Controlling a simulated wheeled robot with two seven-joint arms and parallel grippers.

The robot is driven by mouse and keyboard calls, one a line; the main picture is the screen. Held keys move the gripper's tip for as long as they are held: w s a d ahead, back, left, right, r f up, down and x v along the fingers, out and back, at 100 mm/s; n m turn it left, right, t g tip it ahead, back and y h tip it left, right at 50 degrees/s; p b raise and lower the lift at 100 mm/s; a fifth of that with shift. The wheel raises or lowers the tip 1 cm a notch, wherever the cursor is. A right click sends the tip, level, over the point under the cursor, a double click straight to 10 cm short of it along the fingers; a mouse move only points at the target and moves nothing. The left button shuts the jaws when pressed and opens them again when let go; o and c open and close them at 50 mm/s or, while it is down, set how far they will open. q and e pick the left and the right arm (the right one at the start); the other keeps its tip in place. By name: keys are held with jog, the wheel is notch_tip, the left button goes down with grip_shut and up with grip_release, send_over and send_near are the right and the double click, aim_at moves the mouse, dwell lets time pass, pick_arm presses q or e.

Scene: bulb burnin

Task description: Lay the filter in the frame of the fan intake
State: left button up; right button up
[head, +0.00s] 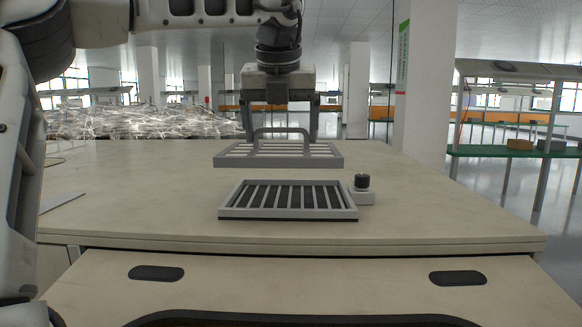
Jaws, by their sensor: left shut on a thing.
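The filter (231,155) is a flat grey slatted panel with an arched handle on top. My left gripper (280,134) points down and is shut on the filter's handle. It holds the filter roughly level in the air, above and a little behind the frame as seen here. The fan intake frame (228,213) is a grey rectangular rim with dark slots and light bars, lying on the table. No filter lies in it. My right gripper is not in view.
A small grey block with a black knob (362,181) sits against the frame's right side. A thin flat plate (60,202) lies at the left edge. Shelving (500,150) stands far right.

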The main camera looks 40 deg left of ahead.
aim_at(288, 146)
pick_arm(q)
jog(key=w+f, duration=0.1)
jog(key=w+a+f, duration=0.1)
jog(key=f, duration=0.1)
jog(key=w+a+f, duration=0.1)
jog(key=w+f, duration=0.1)
jog(key=shift+f, duration=0.1)
jog(key=x, duration=0.3)
jog(key=shift+s+d+f+p, duration=0.1)
jog(key=shift+d+f+p, duration=0.1)
jog(key=shift+d+p, duration=0.1)
jog(key=shift+f, duration=0.25)
jog(key=shift+f, duration=0.2)
jog(key=o, duration=0.8)
jog(key=shift+r, duration=0.35)
jog(key=v, duration=1.1)
jog(key=shift+s+d+r, duration=0.1)
jog(key=shift+s+r, duration=0.05)
jog(key=shift+r, duration=0.2)
